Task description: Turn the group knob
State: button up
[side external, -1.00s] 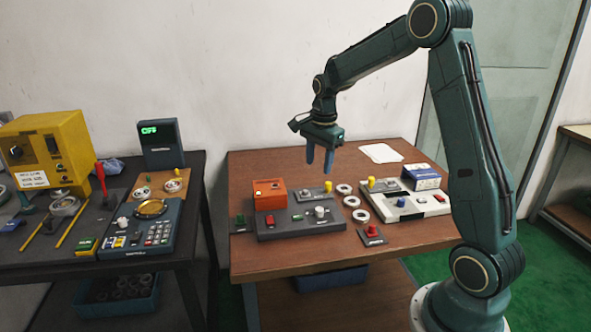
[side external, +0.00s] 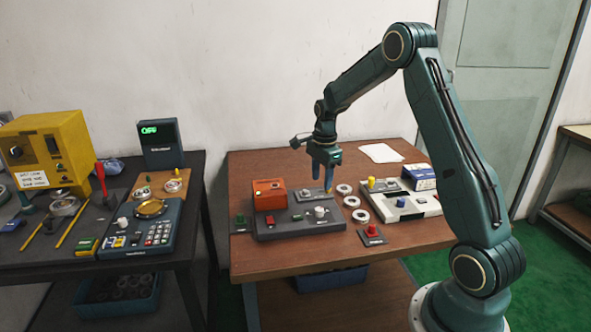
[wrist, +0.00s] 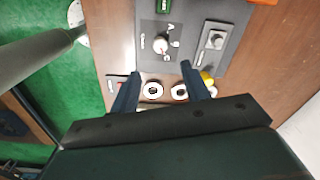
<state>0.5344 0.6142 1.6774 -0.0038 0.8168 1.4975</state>
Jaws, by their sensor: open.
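A white round knob (side external: 320,211) stands on the right part of a dark grey panel (side external: 280,229) on the brown table. My gripper (side external: 321,182) points down above the back of the panel, open and empty. In the wrist view its two fingers (wrist: 160,73) straddle the view below the knob, which lies ahead of the fingertips and apart from them.
Metal rings (side external: 344,189), a red button (side external: 372,231) and a white panel (side external: 402,206) are to the right. The table's front is clear.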

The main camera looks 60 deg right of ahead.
aim_at(320, 209)
jog(key=f, duration=1.1)
jog(key=shift+w+d+f, duration=0.1)
jog(key=shift+w+f, duration=0.05)
jog(key=shift+w, duration=0.05)
jog(key=c, duration=1)
